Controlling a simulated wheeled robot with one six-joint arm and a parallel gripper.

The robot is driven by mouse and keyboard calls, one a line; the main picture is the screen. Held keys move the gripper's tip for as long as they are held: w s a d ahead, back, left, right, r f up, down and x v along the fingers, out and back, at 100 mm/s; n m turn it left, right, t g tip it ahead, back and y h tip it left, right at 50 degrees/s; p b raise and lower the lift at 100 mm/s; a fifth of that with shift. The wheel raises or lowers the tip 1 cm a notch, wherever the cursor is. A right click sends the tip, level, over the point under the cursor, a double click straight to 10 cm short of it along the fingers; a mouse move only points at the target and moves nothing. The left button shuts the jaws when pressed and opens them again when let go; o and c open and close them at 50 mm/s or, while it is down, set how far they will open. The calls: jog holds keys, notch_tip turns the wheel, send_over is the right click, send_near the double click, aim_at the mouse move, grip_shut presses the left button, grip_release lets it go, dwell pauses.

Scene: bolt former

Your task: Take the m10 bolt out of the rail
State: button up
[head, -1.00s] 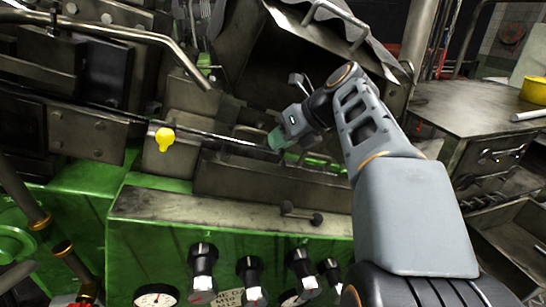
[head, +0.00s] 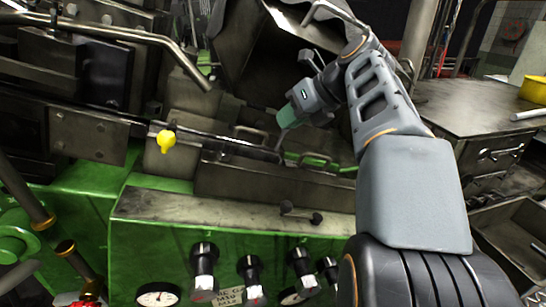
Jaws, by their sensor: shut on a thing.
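My gripper (head: 287,117), with green fingertips, is above the right part of the rail (head: 225,142) in the head view. It is shut on the m10 bolt (head: 282,136), which shows as a small thin grey piece below the fingertips. The bolt's head is hidden between the fingers. The bolt's lower end is close to the rail, and I cannot tell whether it touches it. The rail is a narrow dark metal track running from the left down to the right along the machine.
A yellow knob (head: 166,140) sticks out at the rail's left. A long metal bar (head: 130,37) crosses the upper left. A dark chute (head: 270,55) stands behind my gripper. A green control panel (head: 230,240) with knobs is in front. A metal cabinet (head: 470,115) stands at the right.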

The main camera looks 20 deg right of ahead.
jog(key=shift+s+d+r, duration=0.1)
jog(key=shift+d+r, duration=0.1)
jog(key=shift+r, duration=0.3)
jog(key=shift+d+r, duration=0.2)
jog(key=shift+r, duration=0.3)
